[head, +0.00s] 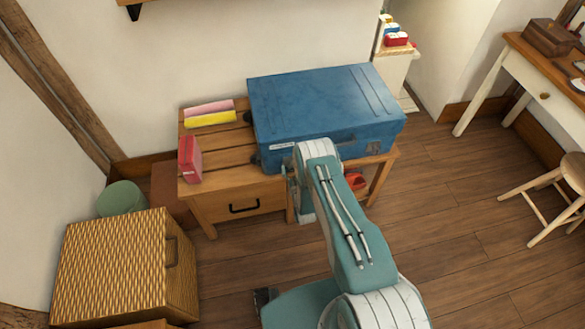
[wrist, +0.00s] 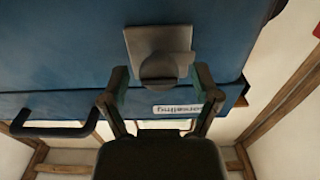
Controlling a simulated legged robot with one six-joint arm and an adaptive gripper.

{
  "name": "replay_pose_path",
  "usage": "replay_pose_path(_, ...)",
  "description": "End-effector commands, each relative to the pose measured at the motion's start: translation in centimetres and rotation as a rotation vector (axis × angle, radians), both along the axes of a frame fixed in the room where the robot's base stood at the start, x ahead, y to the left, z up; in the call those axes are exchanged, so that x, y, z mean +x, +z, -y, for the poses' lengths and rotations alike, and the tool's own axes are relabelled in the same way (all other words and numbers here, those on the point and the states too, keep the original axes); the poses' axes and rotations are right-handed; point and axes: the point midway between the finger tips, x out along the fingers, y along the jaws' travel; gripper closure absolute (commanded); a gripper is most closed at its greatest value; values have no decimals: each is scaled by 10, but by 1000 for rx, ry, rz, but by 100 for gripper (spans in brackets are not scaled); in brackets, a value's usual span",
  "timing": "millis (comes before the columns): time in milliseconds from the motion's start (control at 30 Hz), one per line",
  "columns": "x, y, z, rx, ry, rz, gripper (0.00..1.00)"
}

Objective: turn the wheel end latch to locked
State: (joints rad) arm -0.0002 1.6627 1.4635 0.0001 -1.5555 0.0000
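A blue suitcase (head: 325,105) lies flat on a slatted wooden luggage bench (head: 215,155). In the wrist view its blue side (wrist: 60,50) fills the upper part. A grey latch plate with a rounded turning knob (wrist: 160,68) is on that side, near a small white label (wrist: 178,108). My gripper (wrist: 162,76) is open, with one fingertip on each side of the knob. I cannot tell whether the fingers touch it. In the head view my arm hides the latch and most of the gripper.
A dark carry handle (wrist: 55,128) is on the same suitcase side. Pink and yellow items (head: 210,112) and a red box (head: 189,158) are on the bench. A wicker chest (head: 110,265) stands at lower left. Floor at right is clear up to the stool (head: 545,195).

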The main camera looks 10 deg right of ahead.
Motion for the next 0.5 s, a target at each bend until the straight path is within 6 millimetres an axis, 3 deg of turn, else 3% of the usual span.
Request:
replay_pose_path(33,0,0,0,0,0,0,46)
replay_pose_path(100,0,0,0,0,0,0,77)
replay_pose_path(167,0,0,0,0,0,0,100)
replay_pose_path(500,1,0,0,18,1,1,100)
